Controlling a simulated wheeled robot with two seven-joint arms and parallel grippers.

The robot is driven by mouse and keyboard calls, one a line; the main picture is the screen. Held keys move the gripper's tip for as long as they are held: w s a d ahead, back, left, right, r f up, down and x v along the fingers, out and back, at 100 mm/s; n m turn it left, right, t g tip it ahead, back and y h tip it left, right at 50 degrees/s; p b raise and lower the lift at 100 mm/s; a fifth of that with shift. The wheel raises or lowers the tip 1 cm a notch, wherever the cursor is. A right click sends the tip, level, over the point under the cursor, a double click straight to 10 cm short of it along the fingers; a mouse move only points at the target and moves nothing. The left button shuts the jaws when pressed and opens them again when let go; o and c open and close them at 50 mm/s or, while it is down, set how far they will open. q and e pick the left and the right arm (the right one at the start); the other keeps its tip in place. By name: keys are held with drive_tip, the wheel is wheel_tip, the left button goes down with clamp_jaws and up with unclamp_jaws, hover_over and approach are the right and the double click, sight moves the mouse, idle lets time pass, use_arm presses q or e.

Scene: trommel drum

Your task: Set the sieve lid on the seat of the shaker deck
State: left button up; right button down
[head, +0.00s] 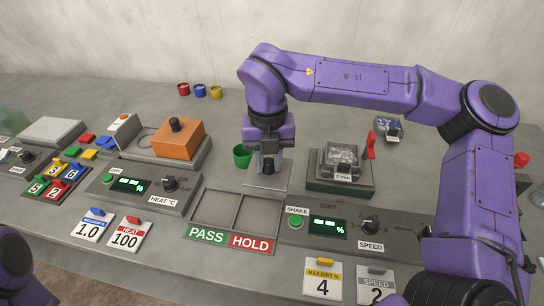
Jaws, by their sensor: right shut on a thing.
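My right gripper (268,170) points down left of the shaker deck and is shut on a small dark part at the middle of a light grey flat plate (282,180), which I take to be the sieve lid. The jaws hide much of the grip, and I cannot tell whether the plate touches the table. The shaker deck (325,187) is a dark green base with a grey top. On it stands a clear-walled box of grey lumps (342,158) labelled 2 mm, and a red lever (371,146) rises at its right. My left gripper is out of view.
A green cup (242,156) stands close left of my right gripper. The PASS/HOLD tray (232,226) and the shake panel (327,242) lie in front. An orange block with a black knob (180,141) is further left. My right arm arches over the deck's far side.

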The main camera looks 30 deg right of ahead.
sight(268, 161)
drive_tip(key=shift+a+r+p, duration=0.1)
drive_tip(key=shift+r+p, duration=1.1)
drive_tip(key=shift+r, duration=0.4)
drive_tip(key=shift+s+f, duration=0.1)
